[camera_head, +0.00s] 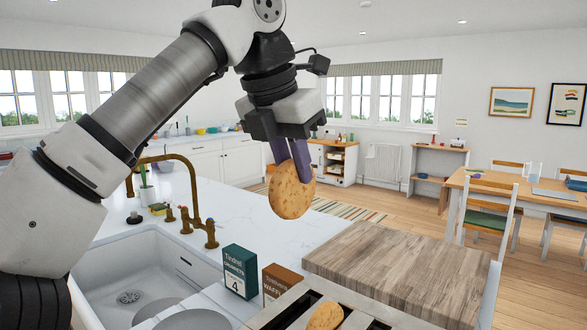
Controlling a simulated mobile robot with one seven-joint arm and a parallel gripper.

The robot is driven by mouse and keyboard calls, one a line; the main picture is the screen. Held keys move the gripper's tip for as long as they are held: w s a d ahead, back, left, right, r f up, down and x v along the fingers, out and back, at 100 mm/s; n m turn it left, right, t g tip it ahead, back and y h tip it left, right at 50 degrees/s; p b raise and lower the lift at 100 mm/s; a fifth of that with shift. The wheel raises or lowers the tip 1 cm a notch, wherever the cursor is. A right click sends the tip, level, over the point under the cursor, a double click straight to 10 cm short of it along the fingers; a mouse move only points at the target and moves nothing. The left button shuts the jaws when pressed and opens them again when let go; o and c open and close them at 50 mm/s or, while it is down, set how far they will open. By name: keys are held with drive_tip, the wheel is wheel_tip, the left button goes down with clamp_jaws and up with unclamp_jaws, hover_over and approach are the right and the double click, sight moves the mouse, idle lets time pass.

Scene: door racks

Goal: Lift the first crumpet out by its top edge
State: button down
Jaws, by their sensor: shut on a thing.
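My gripper (291,160) is shut on a round, golden-brown crumpet (291,194). It grips the crumpet by its top edge, with the purple fingers on either side. The crumpet hangs upright in the air, clear of the counter and above the toaster (262,318) at the bottom of the view. A second crumpet (325,316) stands partly out of a toaster slot. Its lower part is hidden in the slot and by the frame edge.
A wooden board (400,265) lies right of the toaster, its top bare. A green crumpet box (239,271) and a brown waffle box (279,281) stand left of it. The sink (120,280) and brass tap (196,222) are at left. A dining table and chairs stand far right.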

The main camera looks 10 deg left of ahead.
drive_tip(key=shift+r+p, duration=2.65)
drive_tip(key=shift+r, duration=0.05)
drive_tip(key=shift+r+p, duration=0.65)
drive_tip(key=shift+r, duration=0.45)
